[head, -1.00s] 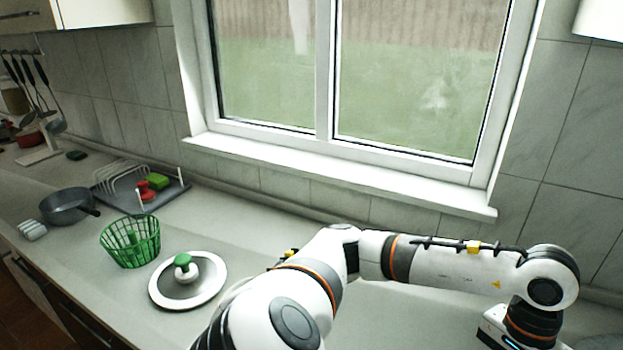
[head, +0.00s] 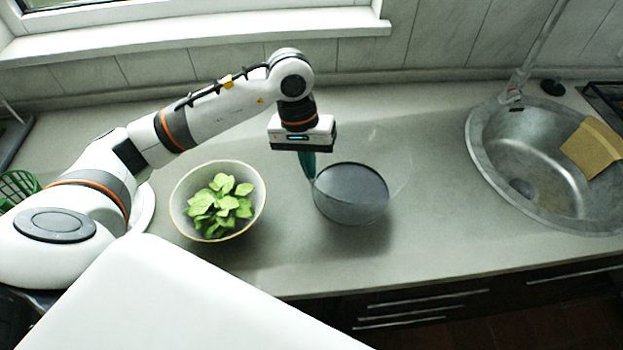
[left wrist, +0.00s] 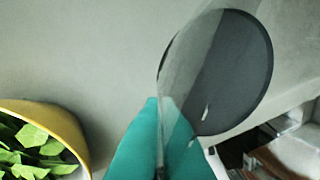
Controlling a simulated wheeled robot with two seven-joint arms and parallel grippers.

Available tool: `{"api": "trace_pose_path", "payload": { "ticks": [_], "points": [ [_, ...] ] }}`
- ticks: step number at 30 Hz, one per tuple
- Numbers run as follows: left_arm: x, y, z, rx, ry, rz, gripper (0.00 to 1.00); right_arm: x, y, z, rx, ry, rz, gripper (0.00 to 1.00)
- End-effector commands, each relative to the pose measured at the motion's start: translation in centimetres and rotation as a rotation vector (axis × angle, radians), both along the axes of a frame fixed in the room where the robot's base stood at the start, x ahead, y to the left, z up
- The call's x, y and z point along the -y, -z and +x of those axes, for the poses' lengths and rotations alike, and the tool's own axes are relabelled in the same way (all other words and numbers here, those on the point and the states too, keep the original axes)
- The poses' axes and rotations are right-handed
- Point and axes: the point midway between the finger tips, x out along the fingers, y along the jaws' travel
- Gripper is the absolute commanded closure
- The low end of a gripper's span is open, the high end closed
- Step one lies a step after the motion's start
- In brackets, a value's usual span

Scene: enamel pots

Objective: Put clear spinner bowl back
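The clear spinner bowl (head: 350,212) is over the counter in the middle of the head view, its see-through wall faint and its round base dark. My left gripper (head: 309,176) points down at the bowl's left side, its teal fingers close together at the wall. In the left wrist view the bowl (left wrist: 235,75) fills the upper right, and its clear wall runs down between the teal fingertips (left wrist: 163,105), which look shut on it. The green basket (head: 18,187) shows in part at the left edge. The white lid (head: 146,209) is mostly hidden behind my left arm. My right gripper is out of view.
A bowl of green leaves (head: 218,236) stands left of the clear bowl, close to it. A round metal sink (head: 482,190) with a tan cloth (head: 596,150) is at the right. Counter between clear bowl and sink is free. The window sill (head: 200,33) runs along the back.

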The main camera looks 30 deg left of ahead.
Motion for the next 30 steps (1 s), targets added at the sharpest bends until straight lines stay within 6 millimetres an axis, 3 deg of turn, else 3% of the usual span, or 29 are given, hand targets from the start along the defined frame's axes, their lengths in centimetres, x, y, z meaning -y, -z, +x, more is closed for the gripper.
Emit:
{"api": "trace_pose_path", "payload": {
  "ticks": [14,26,30],
  "points": [
    [0.0,4.9,0.0,0.000,0.000,-0.002,1.00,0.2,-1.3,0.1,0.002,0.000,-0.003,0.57],
    [0.0,5.5,0.1,0.004,0.001,-0.001,1.00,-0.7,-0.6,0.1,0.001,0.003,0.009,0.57],
    [0.0,5.4,0.0,0.001,0.001,0.000,0.76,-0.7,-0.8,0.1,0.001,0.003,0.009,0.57]
  ]
}}
